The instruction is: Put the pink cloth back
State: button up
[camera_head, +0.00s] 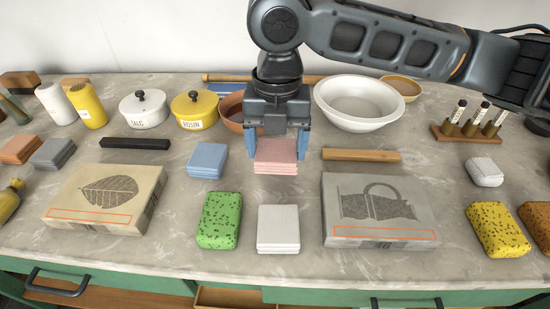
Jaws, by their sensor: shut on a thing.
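The pink cloth (275,158) is a folded, square stack in the middle of the counter. My gripper (277,150) points down over it, with one blue finger at its left side and one at its right side. The gripper is shut on the cloth. I cannot tell whether the cloth touches the counter or is slightly raised. A blue folded cloth (208,160) lies just left of it, and a white folded cloth (278,229) lies in front of it.
A green sponge (219,220) lies front left. A wooden bar (361,155) lies right of the gripper. A white bowl (358,103) and brown bowl (233,113) stand behind.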

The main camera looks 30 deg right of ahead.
aim_at(275, 150)
jog(key=shift+a+f, duration=0.1)
jog(key=shift+f, duration=2)
jog(key=shift+f, duration=0.1)
jog(key=o, duration=0.9)
jog(key=shift+c, duration=0.2)
notch_tip(275, 150, up, 12)
jog(key=shift+r, duration=0.15)
